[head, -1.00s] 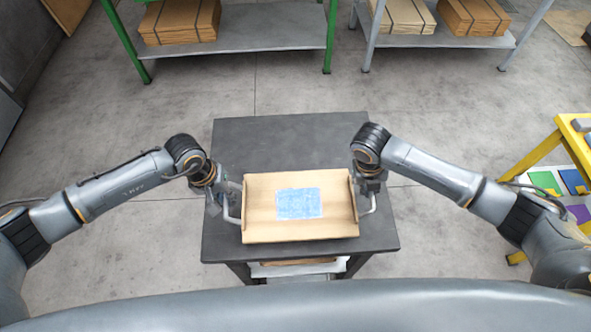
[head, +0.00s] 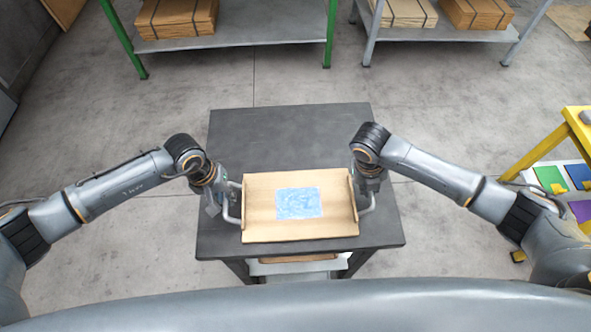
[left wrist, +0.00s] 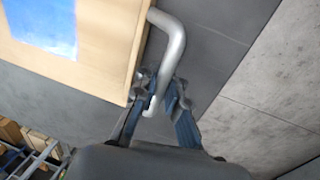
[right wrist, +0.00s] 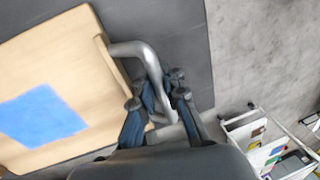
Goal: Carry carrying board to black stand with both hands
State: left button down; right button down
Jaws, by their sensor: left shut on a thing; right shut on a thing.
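The carrying board (head: 272,225) is a light wooden tray with raised sides, a metal handle at each end and a blue sheet (head: 299,203) on it. It is over the front part of the dark table, the black stand (head: 290,130); I cannot tell whether it touches the top. My left gripper (head: 227,208) is shut on the left handle, which shows in the left wrist view (left wrist: 168,45). My right gripper (head: 368,198) is shut on the right handle, which shows in the right wrist view (right wrist: 150,62).
A green-framed shelf (head: 245,45) and a grey-framed shelf (head: 450,33) with wooden stacks stand at the back. A yellow-framed rack (head: 540,148) with coloured panels is at the right. Bare floor surrounds the stand. The stand's rear top is clear.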

pick_arm(q)
jog(key=c, duration=1.4)
grip_release()
jog(key=shift+s+f, duration=0.1)
jog(key=shift+f, duration=0.05)
pick_arm(e)
jog(key=c, duration=1.4)
grip_release()
jog(key=shift+s+f, duration=0.1)
jog(key=shift+f, duration=0.05)
pick_arm(q)
jog(key=r, duration=0.4)
jog(key=a+r, duration=0.1)
jog(key=r, duration=0.2)
jog(key=a+r, duration=0.1)
jog(key=r, duration=0.3)
jog(key=shift+a+r, duration=0.1)
jog(key=shift+r, duration=0.25)
pick_arm(e)
jog(key=v, duration=1.2)
